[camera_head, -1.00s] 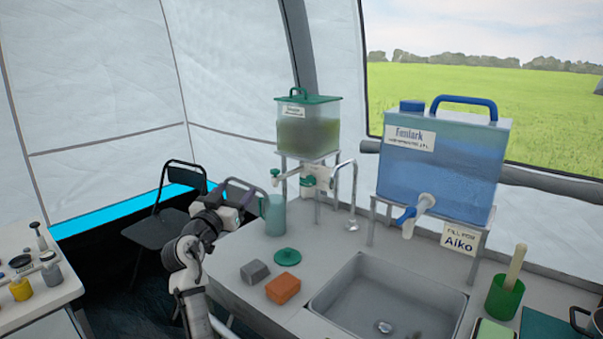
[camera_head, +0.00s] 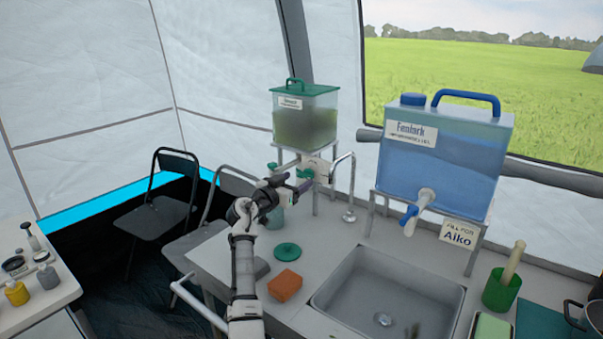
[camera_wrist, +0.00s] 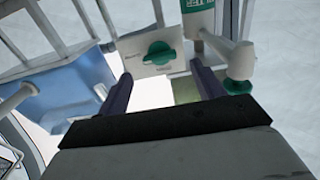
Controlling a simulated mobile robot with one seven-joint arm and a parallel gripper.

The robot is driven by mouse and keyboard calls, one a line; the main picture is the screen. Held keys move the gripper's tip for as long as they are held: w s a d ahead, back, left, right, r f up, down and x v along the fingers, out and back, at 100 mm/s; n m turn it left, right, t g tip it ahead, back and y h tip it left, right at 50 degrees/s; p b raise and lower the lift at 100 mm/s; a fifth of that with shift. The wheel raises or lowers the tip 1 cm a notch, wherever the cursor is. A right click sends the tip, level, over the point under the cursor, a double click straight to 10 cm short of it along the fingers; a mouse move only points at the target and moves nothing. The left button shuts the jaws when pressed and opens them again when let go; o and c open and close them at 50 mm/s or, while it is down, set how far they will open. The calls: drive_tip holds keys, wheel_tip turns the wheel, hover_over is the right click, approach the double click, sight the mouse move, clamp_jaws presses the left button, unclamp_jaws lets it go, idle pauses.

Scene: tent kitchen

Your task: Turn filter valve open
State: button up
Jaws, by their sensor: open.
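The filter valve is a green knob (camera_wrist: 160,56) on a white labelled plate (camera_wrist: 135,66) in the wrist view. Its grip bar lies roughly across the plate; the label words are too small to read surely. In the head view the filter tank (camera_head: 306,126), clear with murky green contents and a green lid, stands on a rack above the plate. My gripper (camera_wrist: 161,72) is open and empty. Its two dark fingers reach toward the plate, one on each side below the knob, with no visible contact. In the head view my gripper (camera_head: 294,182) partly hides the valve area.
A green-ended tap (camera_wrist: 238,86) is close by my right finger in the wrist view; a blue translucent jug (camera_wrist: 78,90) is at left.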

sight(305, 176)
drive_tip(key=shift+p+x, duration=0.3)
drive_tip(key=shift+x, duration=1.5)
drive_tip(key=c, duration=1)
